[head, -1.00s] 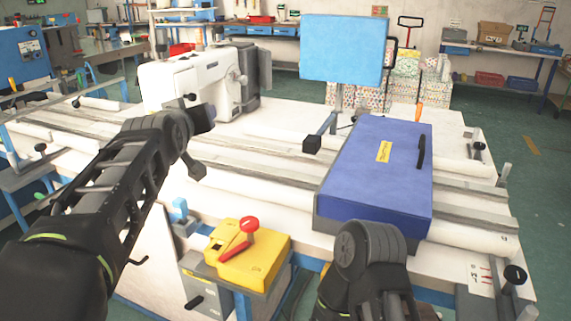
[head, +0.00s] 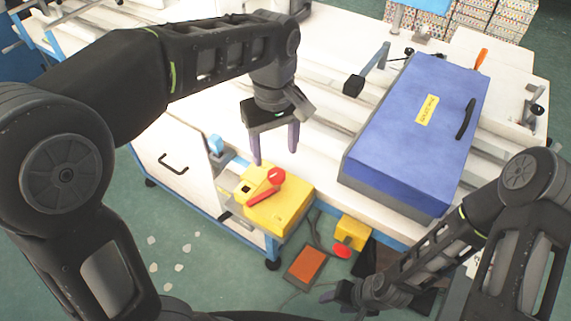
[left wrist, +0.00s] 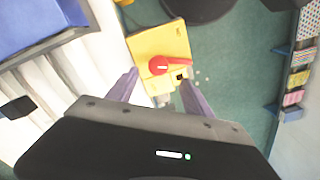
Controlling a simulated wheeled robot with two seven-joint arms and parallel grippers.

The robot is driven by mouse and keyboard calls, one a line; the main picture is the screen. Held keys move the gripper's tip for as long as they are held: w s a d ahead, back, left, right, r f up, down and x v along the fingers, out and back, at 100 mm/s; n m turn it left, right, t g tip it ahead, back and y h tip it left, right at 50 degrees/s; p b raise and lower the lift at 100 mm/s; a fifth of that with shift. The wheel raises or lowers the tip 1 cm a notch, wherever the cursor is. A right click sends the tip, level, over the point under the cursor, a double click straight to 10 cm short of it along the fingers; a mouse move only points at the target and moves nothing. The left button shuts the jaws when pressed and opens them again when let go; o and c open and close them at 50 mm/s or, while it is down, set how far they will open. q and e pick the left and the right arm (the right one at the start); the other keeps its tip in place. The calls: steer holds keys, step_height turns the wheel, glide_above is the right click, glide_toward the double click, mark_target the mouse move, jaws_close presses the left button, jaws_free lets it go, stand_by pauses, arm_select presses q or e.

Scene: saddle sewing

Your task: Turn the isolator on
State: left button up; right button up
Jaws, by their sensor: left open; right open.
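The isolator is a yellow box (head: 288,205) at the front edge of the sewing table, with a red rotary handle (head: 268,186) on its top. In the left wrist view the yellow box (left wrist: 166,40) and its red handle (left wrist: 162,65) show between and beyond the fingers. My left gripper (head: 274,160) is open and empty, pointing down just above the handle; its fingers (left wrist: 158,85) look apart from it. My right gripper (head: 335,292) is low at the front, away from the isolator; its fingers are small and dark in the head view.
A large blue case (head: 415,130) lies on the white table right of the isolator. A yellow box with a red button (head: 350,232) and an orange pedal (head: 306,264) sit below the table edge. A small blue part (head: 216,145) stands left of the isolator.

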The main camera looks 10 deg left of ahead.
mark_target(277, 174)
arm_select(q)
steer(key=shift+w+d, duration=0.1)
steer(key=shift+w, duration=0.05)
steer(key=shift+f, duration=3.9)
steer(key=shift+c, duration=0.2)
jaws_close()
